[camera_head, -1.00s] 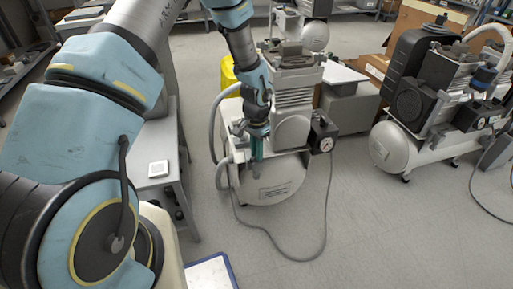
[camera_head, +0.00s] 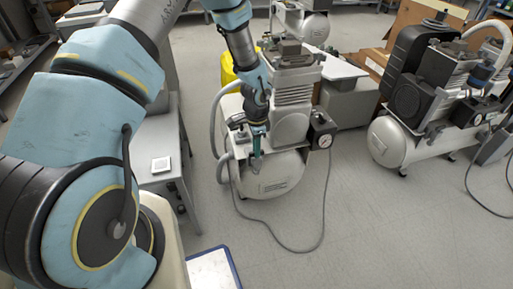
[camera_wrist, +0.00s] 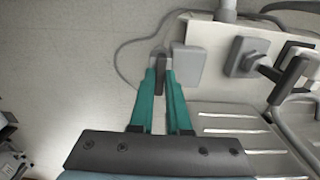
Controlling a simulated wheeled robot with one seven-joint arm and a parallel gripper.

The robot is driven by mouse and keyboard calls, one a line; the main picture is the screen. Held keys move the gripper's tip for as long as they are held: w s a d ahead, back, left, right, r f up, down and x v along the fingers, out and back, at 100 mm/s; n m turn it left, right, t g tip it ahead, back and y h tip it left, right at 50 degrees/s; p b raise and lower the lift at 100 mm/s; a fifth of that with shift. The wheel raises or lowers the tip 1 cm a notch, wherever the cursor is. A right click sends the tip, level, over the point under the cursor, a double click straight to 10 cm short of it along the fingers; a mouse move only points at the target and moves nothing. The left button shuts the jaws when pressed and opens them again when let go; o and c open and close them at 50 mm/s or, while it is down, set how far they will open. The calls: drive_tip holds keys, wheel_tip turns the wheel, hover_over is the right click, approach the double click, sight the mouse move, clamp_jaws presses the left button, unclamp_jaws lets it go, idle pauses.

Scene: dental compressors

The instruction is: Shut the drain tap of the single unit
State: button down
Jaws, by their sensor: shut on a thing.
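The single unit (camera_head: 268,182) is a compressor with a white tank, standing on the floor in the middle of the head view. My gripper (camera_head: 256,163) reaches down in front of the tank's upper left part. In the wrist view my gripper (camera_wrist: 160,62) has its two teal fingers closed around a narrow dark grey piece (camera_wrist: 159,88), which looks like the drain tap's lever. The tap's body is mostly hidden, and I cannot tell its angle clearly. In the head view the fingers cover the tap.
A black gauge box (camera_head: 322,130) sits on the unit's right, with a grey hose trailing on the floor. A larger compressor (camera_head: 400,142) stands to the right. A grey bench (camera_head: 158,142) is at left.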

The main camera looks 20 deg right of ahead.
idle(0.3)
drive_tip(key=c, duration=0.9)
unclamp_jaws()
wheel_tip(320, 180, up, 11)
drive_tip(key=shift+f+p, duration=0.1)
drive_tip(key=shift+p, duration=0.35)
